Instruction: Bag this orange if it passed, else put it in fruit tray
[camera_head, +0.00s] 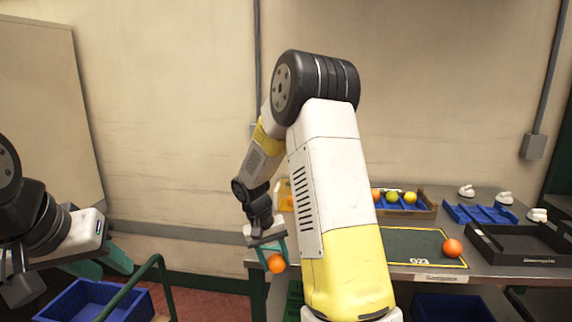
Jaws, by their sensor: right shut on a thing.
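My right gripper (273,258) is shut on an orange (277,264) and holds it in the air by the left end of the table. My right arm crosses the middle of the view and hides part of the table. My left gripper (105,260), with teal fingers, is at the far left, away from the orange; its opening is unclear. A fruit tray (427,213) with a wooden rim and blue lining holds several orange and yellow fruits at the back.
Another orange (452,248) lies on the dark mat (400,244) on the table (480,271). A black tray (520,246) and a blue divided tray (480,214) are at right. A blue bin (75,303) and a green rail (132,282) are at lower left.

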